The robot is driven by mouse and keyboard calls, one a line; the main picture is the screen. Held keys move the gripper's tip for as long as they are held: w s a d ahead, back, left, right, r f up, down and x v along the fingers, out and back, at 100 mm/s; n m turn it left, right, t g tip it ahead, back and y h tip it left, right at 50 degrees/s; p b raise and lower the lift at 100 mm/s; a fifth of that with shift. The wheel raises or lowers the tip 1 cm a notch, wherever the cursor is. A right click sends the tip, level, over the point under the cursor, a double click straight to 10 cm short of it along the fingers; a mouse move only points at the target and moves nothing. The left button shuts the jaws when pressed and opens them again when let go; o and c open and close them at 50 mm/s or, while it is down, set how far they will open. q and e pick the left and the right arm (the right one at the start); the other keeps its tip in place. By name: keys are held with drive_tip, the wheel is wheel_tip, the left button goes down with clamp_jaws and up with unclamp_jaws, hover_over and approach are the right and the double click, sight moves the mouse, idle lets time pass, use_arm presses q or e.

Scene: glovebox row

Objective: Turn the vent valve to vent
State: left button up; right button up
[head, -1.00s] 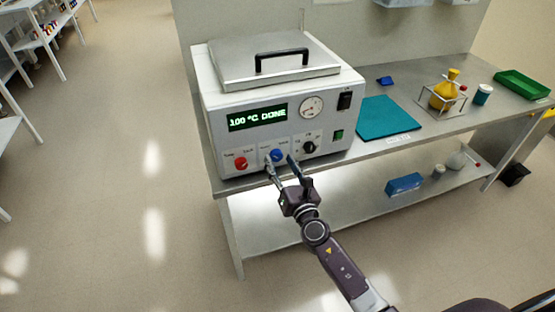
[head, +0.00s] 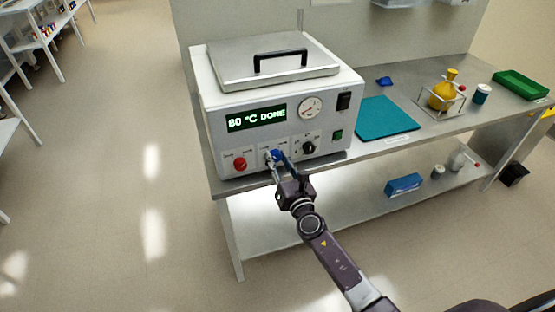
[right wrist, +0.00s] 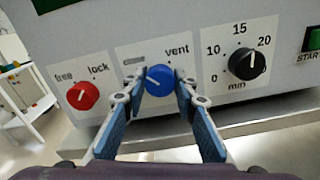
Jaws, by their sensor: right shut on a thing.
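The vent valve is a blue knob (head: 277,154) low on the front panel of a white benchtop unit (head: 222,150). In the right wrist view the blue knob (right wrist: 159,79) has a white mark pointing left, away from the "vent" label at its upper right. The label at its upper left is too blurred to read. My right gripper (head: 277,160) is shut on the blue knob, one finger on each side, as the right wrist view also shows (right wrist: 159,90). The display (head: 257,117) seems to read "80 °C DONE". My left gripper is not in view.
A red free/lock knob (right wrist: 83,96) is left of the valve, a black minute dial (right wrist: 247,65) right. A green START button (head: 338,134) is farther right. A teal mat (head: 386,117), a yellow flask (head: 442,94) and a green tray (head: 521,85) occupy the bench at right.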

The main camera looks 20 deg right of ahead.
drive_tip(key=shift+m, duration=0.3)
drive_tip(key=m+b, duration=0.1)
drive_tip(key=m, duration=0.2)
drive_tip(key=shift+f+m, duration=0.1)
drive_tip(key=shift+m, duration=0.2)
drive_tip(key=m+b, duration=0.1)
drive_tip(key=m, duration=0.3)
drive_tip(key=shift+m+b, duration=0.3)
drive_tip(key=shift+m, duration=0.1)
drive_tip(key=m, duration=0.4)
drive_tip(key=shift+b, duration=0.3)
drive_tip(key=shift+m, duration=2.4)
drive_tip(key=o, duration=1.2)
drive_tip(key=shift+c, duration=0.2)
